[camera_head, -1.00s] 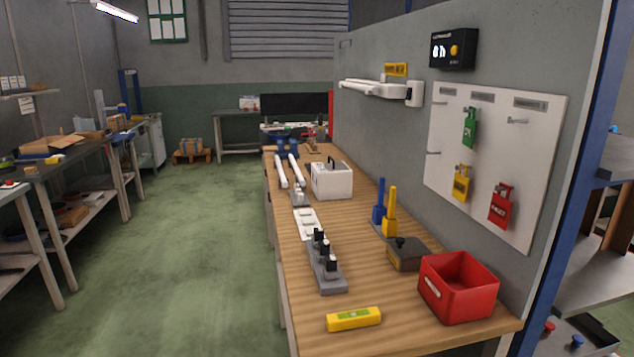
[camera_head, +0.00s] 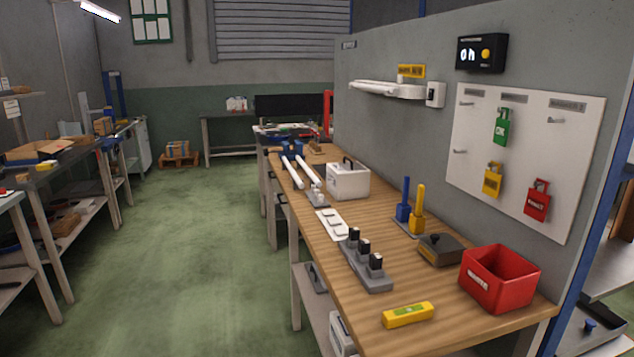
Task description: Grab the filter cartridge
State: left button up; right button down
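No gripper of mine shows in the head view. Nothing is clearly labelled as the filter cartridge. Two long white tubes (camera_head: 292,173) lie side by side towards the far end of the wooden workbench (camera_head: 405,283), with blue parts at their far ends. A white horizontal tube unit (camera_head: 385,89) is mounted on the grey wall panel above the bench. I cannot tell which of these, if any, is the cartridge.
A white box (camera_head: 348,182), blue and yellow tools (camera_head: 417,208), a dark box (camera_head: 440,249), a red bin (camera_head: 500,279) and a yellow level (camera_head: 408,315) stand on the bench. Coloured tags (camera_head: 501,127) hang on a white board. The green floor (camera_head: 190,250) left of the bench is clear.

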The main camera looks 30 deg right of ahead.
aim_at(350, 180)
jog(key=i+j+u, duration=0.35)
jog(key=i+j, duration=0.25)
jog(key=i+z, duration=0.4)
jog(key=i+j+z, duration=0.25)
jog(key=i+z, duration=0.4)
jog(key=z, duration=0.2)
jog(key=i+z, duration=0.3)
jog(key=z, duration=0.15)
jog(key=i+j+z, duration=0.2)
jog(key=z, duration=0.25)
jog(key=i+j+z, duration=0.2)
jog(key=z, duration=0.25)
jog(key=i+j+z, duration=0.15)
jog(key=j+z, duration=0.3)
jog(key=i+j+z, duration=0.15)
jog(key=j+z, duration=0.15)
jog(key=z, duration=0.15)
